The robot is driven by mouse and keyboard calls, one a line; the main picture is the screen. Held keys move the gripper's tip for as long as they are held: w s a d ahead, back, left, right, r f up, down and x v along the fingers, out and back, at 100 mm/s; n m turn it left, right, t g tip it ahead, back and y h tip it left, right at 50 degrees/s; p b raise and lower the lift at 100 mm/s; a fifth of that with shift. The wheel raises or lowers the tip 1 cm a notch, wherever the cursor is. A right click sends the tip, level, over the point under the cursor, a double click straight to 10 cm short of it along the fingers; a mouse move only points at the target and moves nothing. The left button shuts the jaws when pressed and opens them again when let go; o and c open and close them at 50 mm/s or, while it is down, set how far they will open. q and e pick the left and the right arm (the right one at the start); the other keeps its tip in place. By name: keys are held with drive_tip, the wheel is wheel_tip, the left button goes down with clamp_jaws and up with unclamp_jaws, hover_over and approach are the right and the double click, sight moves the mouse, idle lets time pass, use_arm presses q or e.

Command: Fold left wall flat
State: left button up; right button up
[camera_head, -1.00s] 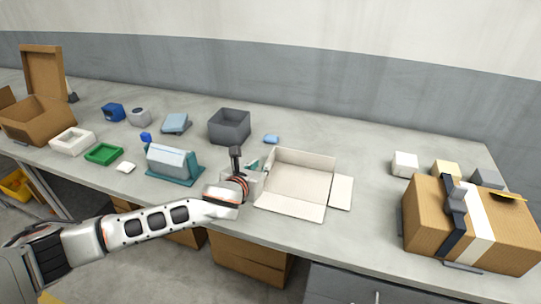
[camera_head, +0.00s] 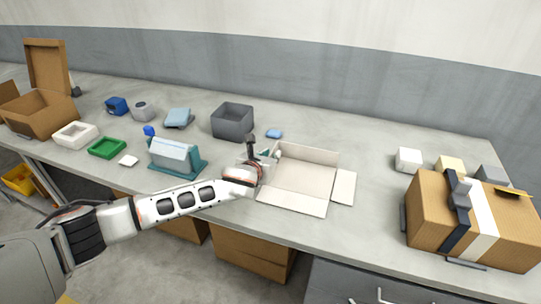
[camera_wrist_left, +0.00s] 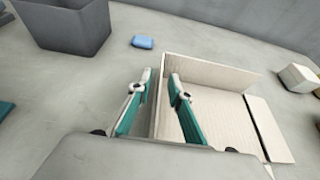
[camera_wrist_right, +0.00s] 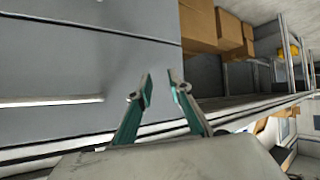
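The white cardboard box (camera_head: 297,180) lies open on the bench, its back wall (camera_head: 308,154) upright and its front and right walls folded flat outward. In the left wrist view the left wall (camera_wrist_left: 157,112) shows as a narrow upright panel between the fingers. My left gripper (camera_wrist_left: 161,78) is open, its teal fingers on either side of that wall; I cannot tell whether either touches it. In the head view the left gripper (camera_head: 262,152) hides most of the left wall. My right gripper (camera_wrist_right: 161,84) is open and empty, away from the bench top.
A dark grey bin (camera_head: 232,121) and a small blue block (camera_head: 274,133) stand behind the left gripper. A teal stand (camera_head: 176,158) is left of it. A taped brown carton (camera_head: 425,215) stands at the right. Bench between box and carton is mostly clear.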

use_arm(q)
drive_tip(key=c, duration=0.5)
clamp_jaws()
use_arm(e)
drive_tip(key=shift+f, duration=0.1)
drive_tip(key=shift+s+f, duration=0.1)
drive_tip(key=shift+s, duration=0.05)
